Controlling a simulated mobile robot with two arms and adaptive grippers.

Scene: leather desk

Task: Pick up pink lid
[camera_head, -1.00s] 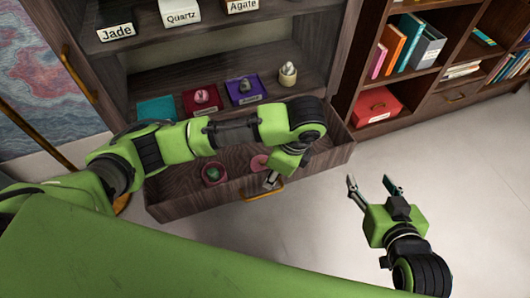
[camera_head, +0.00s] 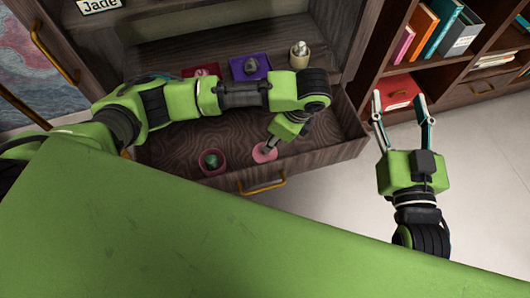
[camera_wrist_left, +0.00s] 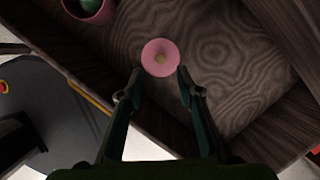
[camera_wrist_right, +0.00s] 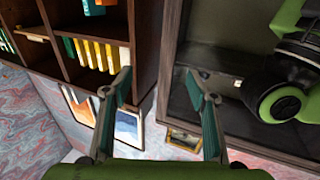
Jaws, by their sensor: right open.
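The pink lid (camera_head: 264,153) is round and lies in the open wooden drawer (camera_head: 330,152). In the left wrist view the lid (camera_wrist_left: 161,57) shows a small yellowish knob at its middle. My left gripper (camera_head: 268,146) points down at the lid in the head view. In the left wrist view its fingers (camera_wrist_left: 156,88) are apart, with the lid just beyond and between the tips, and nothing between them. A pink pot (camera_head: 212,162) with a green stone stands in the drawer to the left of the lid. My right gripper (camera_head: 400,100) is open and empty, right of the drawer.
A shelf above the drawer holds a purple box (camera_head: 249,67), a red box (camera_head: 202,71) and a pale figure (camera_head: 299,54). The drawer has a brass handle (camera_head: 262,186). A bookcase (camera_head: 455,68) with books and a red box (camera_head: 401,92) stands at right. The floor there is clear.

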